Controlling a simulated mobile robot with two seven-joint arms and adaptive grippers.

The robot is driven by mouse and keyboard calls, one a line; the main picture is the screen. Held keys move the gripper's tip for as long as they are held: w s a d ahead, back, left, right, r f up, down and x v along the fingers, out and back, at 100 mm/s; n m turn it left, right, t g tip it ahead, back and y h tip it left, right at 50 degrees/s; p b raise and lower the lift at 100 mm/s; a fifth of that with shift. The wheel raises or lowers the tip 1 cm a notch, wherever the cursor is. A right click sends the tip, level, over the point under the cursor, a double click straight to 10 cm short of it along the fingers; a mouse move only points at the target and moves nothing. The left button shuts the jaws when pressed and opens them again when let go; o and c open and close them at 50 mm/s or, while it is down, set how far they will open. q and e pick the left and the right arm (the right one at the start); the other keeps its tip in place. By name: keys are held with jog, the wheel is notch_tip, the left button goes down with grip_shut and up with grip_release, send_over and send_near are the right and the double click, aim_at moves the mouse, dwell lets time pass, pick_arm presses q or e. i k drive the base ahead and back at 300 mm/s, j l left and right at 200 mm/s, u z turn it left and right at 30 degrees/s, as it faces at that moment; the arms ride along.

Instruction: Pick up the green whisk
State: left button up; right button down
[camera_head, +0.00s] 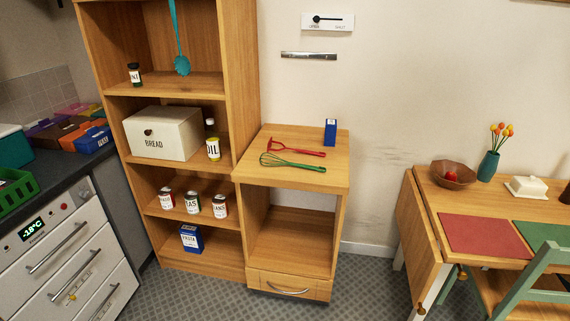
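The green whisk (291,162) lies on top of a low wooden cabinet (318,179) in the middle of the camera_head view. Its wire head points left and its handle points right. A red masher-like utensil (296,149) lies just behind it, close to the whisk.
A blue box (330,132) stands at the cabinet top's back right. A tall wooden shelf (247,80) with a bread box (180,135), an oil bottle (213,145) and cans rises to the left. A dining table (440,197) and green chair (540,275) stand right. Patterned floor is clear in front.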

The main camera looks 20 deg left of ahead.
aim_at(303, 166)
jog(key=i+l+u, duration=0.2)
jog(key=i, duration=0.2)
jog(key=i+l+u, duration=0.2)
jog(key=i+l, duration=0.15)
